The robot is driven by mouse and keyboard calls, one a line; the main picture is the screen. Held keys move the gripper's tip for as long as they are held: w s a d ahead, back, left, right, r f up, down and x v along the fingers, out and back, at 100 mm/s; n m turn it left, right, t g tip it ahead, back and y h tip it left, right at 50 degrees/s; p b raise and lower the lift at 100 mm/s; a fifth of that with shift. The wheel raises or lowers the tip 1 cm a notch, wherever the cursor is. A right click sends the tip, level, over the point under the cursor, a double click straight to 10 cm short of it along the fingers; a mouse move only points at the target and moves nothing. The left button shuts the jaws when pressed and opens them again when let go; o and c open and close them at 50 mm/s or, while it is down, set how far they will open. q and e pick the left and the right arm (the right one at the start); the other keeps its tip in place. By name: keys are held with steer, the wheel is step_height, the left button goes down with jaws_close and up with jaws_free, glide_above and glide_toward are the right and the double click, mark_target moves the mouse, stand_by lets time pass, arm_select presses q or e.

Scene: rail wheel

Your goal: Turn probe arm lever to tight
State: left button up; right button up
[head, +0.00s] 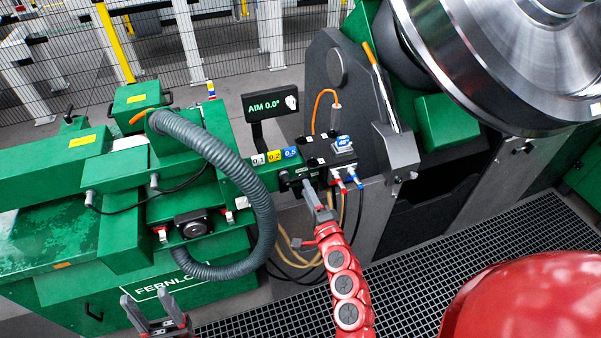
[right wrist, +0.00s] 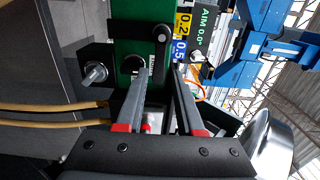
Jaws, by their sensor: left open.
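The green probe box (head: 250,180) carries number tags (head: 274,156) and an AIM 0.0° display (head: 270,104). In the right wrist view, a black lever with a rounded end (right wrist: 160,48) stands on the green box face (right wrist: 130,42), beside small lettering I cannot read. My right gripper (right wrist: 162,76) is open, its two grey fingers pointing at the lever's lower end; I cannot tell if they touch it. In the head view my right gripper (head: 313,196) is at the box's front, hiding the lever. My left gripper (head: 153,301) is open and empty at the lower left.
A thick grey hose (head: 262,205) loops left of my right gripper. Cables (head: 295,250) hang below the box. A large steel wheel (head: 500,60) is at the upper right. Floor grating (head: 430,270) lies in front. A blue fixture (right wrist: 262,50) is close by in the right wrist view.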

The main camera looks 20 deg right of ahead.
mark_target(301, 176)
steer(key=w, duration=0.5)
steer(key=shift+w+a+f+p, duration=0.1)
steer(key=shift+w+a+p, duration=0.05)
steer(key=shift+w+p, duration=0.25)
steer(key=shift+s, duration=0.1)
jaws_close()
stand_by(1.0)
